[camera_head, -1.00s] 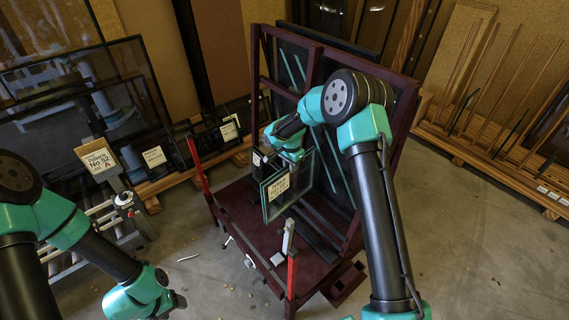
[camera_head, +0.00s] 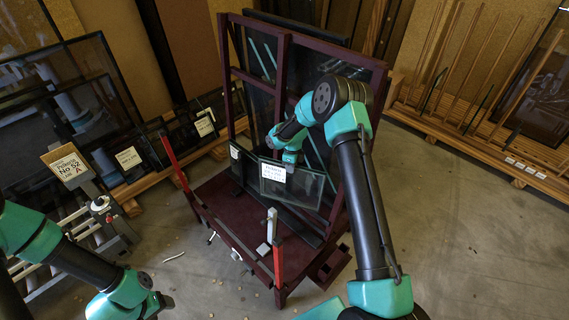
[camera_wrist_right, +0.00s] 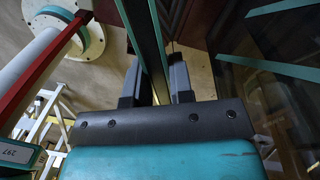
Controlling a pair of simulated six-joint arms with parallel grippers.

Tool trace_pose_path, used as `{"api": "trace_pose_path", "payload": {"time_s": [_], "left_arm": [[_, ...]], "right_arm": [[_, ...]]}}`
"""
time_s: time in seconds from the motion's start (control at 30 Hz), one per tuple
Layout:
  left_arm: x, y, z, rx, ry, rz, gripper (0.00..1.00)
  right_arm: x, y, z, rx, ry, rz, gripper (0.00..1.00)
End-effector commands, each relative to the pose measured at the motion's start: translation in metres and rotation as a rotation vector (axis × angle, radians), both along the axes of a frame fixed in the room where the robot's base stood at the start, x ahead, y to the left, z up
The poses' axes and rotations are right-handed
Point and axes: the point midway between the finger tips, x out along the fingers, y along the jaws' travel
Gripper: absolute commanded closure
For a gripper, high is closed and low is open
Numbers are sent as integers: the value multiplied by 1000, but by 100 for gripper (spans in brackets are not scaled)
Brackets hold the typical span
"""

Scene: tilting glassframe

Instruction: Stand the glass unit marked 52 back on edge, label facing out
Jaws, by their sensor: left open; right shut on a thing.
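A small dark-edged glass unit (camera_head: 302,187) with a white label (camera_head: 272,172) faces the head camera, roughly upright over the dark red frame cart (camera_head: 225,192); the print is too small to read. My right gripper (camera_head: 290,155) is shut on its upper edge; in the right wrist view the glass unit (camera_wrist_right: 148,40) runs between the two fingers (camera_wrist_right: 155,85). I cannot tell whether its lower edge touches the cart. Another dark pane (camera_head: 246,170) with a small white label stands just left of it. My left gripper (camera_head: 155,304) is open, low at the left and partly out of sight.
A sign (camera_head: 65,165) reading No 52 A stands at the left by a roller rack (camera_head: 80,222). Two red posts (camera_head: 277,250) rise at the cart's front. Glass panes lean at the left and a wooden rod rack (camera_head: 480,135) stands right. Floor at right is clear.

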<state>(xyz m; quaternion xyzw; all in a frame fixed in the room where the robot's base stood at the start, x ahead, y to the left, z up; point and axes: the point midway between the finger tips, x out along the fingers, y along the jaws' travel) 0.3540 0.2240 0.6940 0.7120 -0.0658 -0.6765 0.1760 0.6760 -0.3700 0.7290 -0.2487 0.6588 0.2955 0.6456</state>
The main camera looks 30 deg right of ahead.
Motion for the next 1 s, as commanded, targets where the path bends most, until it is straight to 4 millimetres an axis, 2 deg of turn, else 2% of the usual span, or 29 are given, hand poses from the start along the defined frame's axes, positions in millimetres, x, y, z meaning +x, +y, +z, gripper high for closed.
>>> {"api": "trace_pose_path", "payload": {"time_s": [0.2,0.4,1.0], "left_arm": [[0,0,0,0,0,0,40],[0,0,0,0,0,0,40],[0,0,0,0,0,0,40]], "right_arm": [[-5,-19,-16,5,7,-236,100],[-9,-31,-26,10,12,-385,100],[-10,-34,-30,12,13,-432,100]]}}
